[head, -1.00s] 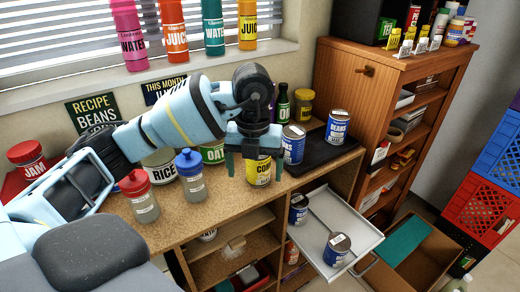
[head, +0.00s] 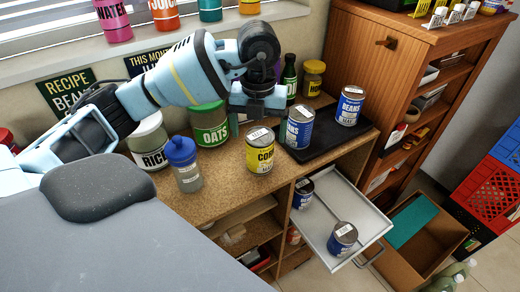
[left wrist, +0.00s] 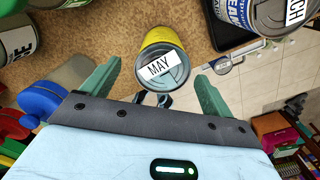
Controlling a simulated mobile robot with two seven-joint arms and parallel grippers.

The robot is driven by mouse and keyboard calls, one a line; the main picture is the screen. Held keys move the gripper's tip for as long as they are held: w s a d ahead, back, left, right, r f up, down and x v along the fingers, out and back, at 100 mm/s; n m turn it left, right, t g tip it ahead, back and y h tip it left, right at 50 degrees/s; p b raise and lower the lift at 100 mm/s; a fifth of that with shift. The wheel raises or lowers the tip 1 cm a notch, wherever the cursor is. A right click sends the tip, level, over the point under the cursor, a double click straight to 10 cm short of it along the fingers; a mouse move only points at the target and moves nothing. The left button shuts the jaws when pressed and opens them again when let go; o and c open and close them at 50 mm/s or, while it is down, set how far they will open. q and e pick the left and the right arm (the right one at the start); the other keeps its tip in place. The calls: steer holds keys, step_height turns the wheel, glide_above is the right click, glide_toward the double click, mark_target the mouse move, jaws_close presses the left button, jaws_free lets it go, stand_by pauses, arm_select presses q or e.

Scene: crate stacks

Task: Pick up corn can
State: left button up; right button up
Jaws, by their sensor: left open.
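The corn can (head: 260,152), yellow with a grey lid, stands upright on the brown countertop near its front edge. My left gripper (head: 258,110) shows just above and behind it in the head view, with its fingers mostly hidden there. In the left wrist view, the two green fingers of my left gripper (left wrist: 158,72) are spread wide and empty. The corn can (left wrist: 163,62) appears between and beyond their tips, its lid labelled "MAY". I see no contact between fingers and can. My right gripper is not in view.
Blue beans cans (head: 299,128) (head: 349,106) stand on a black tray (head: 324,140) right of the corn can. A blue-capped jar (head: 186,170), an oats jar (head: 209,126) and a rice jar (head: 149,146) stand left. An extended drawer (head: 375,222) holds two cans below.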

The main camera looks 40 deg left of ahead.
arm_select(q)
steer(key=shift+f, duration=0.7)
steer(key=shift+w+f, duration=0.2)
steer(key=shift+f, duration=2.4)
steer(key=c, duration=1.3)
steer(key=shift+c, duration=0.3)
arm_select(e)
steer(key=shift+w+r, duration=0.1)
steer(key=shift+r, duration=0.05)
arm_select(q)
steer(key=shift+r, duration=0.1)
